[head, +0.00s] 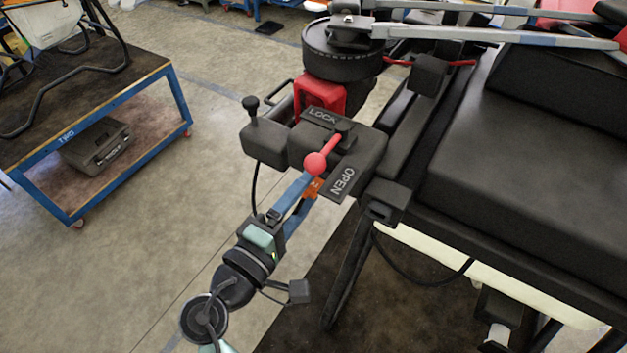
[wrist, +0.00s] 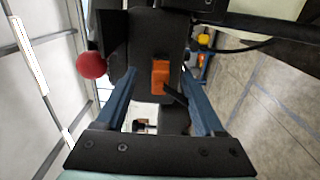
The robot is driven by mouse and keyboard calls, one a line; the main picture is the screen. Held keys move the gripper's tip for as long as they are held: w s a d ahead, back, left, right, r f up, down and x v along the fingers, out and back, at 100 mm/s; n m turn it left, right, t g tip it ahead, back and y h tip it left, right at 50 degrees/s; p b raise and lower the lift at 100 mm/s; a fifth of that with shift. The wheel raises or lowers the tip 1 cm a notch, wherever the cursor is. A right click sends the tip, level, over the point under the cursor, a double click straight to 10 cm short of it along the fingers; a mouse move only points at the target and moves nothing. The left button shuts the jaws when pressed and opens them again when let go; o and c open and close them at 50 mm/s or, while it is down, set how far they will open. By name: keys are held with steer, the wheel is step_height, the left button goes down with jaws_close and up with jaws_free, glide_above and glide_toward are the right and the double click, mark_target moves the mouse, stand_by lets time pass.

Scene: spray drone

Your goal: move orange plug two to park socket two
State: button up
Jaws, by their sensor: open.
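An orange plug (head: 313,188) shows at the underside of the black latch block (head: 264,146), partly hidden behind my gripper's fingers. In the wrist view the orange plug (wrist: 160,76) stands between my two blue fingers, with a gap on each side, against a dark block face. My gripper (head: 304,186) is open around it; it also shows in the wrist view (wrist: 160,84). A dark strap-like piece or cable runs from the plug's lower right. Its number is too small to read surely. I cannot make out park socket two.
A lever with a red ball knob (head: 316,164) sits close beside my fingertips, between LOCK and OPEN labels. The drone's black body (head: 540,150) fills the right. A blue-framed cart (head: 160,75) stands at left, with open floor between.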

jaws_close()
stand_by(0.4)
stand_by(1.2)
steer(key=shift+v, duration=3)
steer(key=shift+f+b, duration=0.15)
steer(key=shift+b, duration=0.2)
